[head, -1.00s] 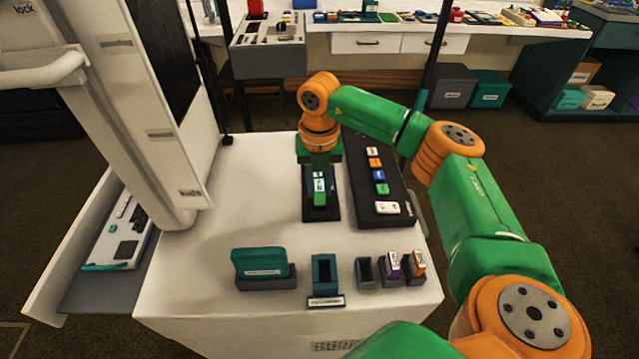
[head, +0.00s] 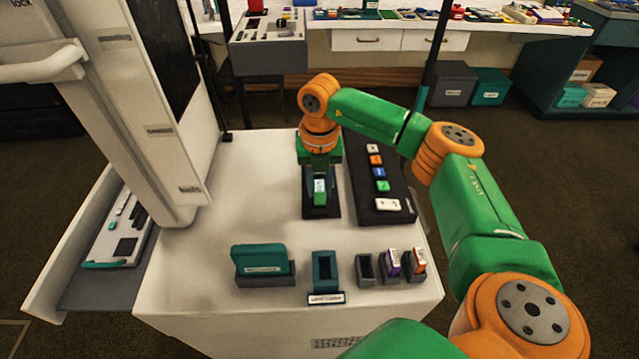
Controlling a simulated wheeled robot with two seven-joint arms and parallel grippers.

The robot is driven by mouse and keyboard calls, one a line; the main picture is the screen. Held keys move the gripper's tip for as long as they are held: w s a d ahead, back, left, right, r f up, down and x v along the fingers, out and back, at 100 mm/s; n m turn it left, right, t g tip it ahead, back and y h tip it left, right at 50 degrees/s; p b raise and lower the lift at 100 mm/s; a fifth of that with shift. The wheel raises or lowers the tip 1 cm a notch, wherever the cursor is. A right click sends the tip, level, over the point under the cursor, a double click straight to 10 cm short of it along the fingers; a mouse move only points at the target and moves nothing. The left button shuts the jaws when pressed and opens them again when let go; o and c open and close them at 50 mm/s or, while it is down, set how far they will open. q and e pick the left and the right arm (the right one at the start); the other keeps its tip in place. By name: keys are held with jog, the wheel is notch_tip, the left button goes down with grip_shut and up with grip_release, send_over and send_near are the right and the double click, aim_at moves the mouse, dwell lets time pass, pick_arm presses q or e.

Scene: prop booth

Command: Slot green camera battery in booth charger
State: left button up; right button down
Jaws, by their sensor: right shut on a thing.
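The green camera battery (head: 319,194) stands at a small dark holder (head: 320,212) in the middle of the white counter. My right gripper (head: 320,178) points down from above and is shut on the battery. The fingers partly hide it, and I cannot tell how deep it sits in the holder. In front, a row of grey slots (head: 365,272) has one open slot on the left, then a purple battery (head: 393,262) and an orange battery (head: 417,262). I cannot tell for certain which unit is the charger. My left gripper is out of view.
A black panel (head: 383,207) with coloured keys lies close right of my right gripper. A labelled teal open holder (head: 324,272) and a teal case (head: 262,261) stand at the counter's front. A tall white cabinet (head: 140,110) rises at left. The counter's left middle is clear.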

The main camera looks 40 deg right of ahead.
jog(key=shift+f, duration=0.3)
jog(key=shift+f, duration=0.1)
jog(key=shift+f+b, duration=0.3)
jog(key=shift+f, duration=0.05)
jog(key=c, duration=0.6)
grip_release()
jog(key=shift+o, duration=0.2)
jog(key=shift+r, duration=0.1)
notch_tip(320, 180, up, 7)
jog(key=p, duration=0.6)
jog(key=shift+p, duration=0.35)
